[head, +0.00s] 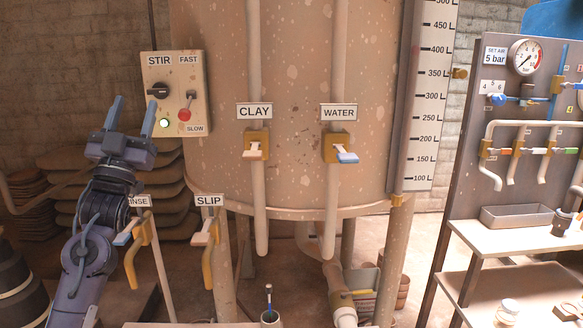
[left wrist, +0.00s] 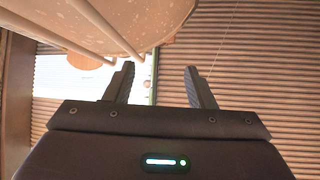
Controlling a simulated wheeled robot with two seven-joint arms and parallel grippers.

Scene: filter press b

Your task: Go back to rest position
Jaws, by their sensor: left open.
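My left gripper (head: 132,114) is raised at the left in the head view, fingers pointing up. It is open, with nothing between its fingers. It stands in front of and just below the left side of the STIR/FAST/SLOW control box (head: 176,92). In the left wrist view its two fingers (left wrist: 158,85) are spread apart and empty, with a green light on the gripper body. My right gripper does not clearly show in either view.
A large tank (head: 300,60) fills the middle, with CLAY (head: 256,145) and WATER (head: 339,146) valves. RINSE and SLIP (head: 208,201) valves stand beside my left arm. A level scale (head: 433,100), a gauge panel (head: 525,80) and shelves (head: 520,237) are at the right.

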